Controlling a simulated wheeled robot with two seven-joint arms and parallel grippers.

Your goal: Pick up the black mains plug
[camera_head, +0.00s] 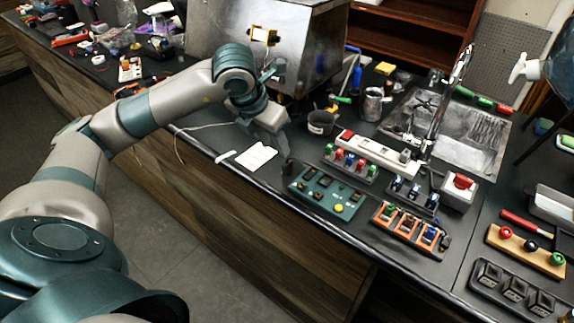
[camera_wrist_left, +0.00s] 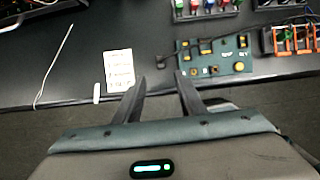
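A small dark object, likely the black mains plug (camera_head: 287,168), lies on the dark countertop at the left end of the green control board (camera_head: 325,190). In the left wrist view, the plug (camera_wrist_left: 167,62) shows faintly just beyond the fingertips, roughly between their lines. It is hard to make out against the dark top. My left gripper (camera_head: 284,147) hangs over the counter close to the plug. In the left wrist view, the left gripper's fingers (camera_wrist_left: 160,80) are apart with nothing between them. My right gripper is not in view.
A white paper card (camera_head: 256,156) and a thin pale cable lie left of the plug. A white power strip (camera_head: 378,152), a dark cup (camera_head: 321,122) and several coloured switch blocks stand to the right. A metal-sided machine (camera_head: 305,50) is behind. The counter's front edge is close.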

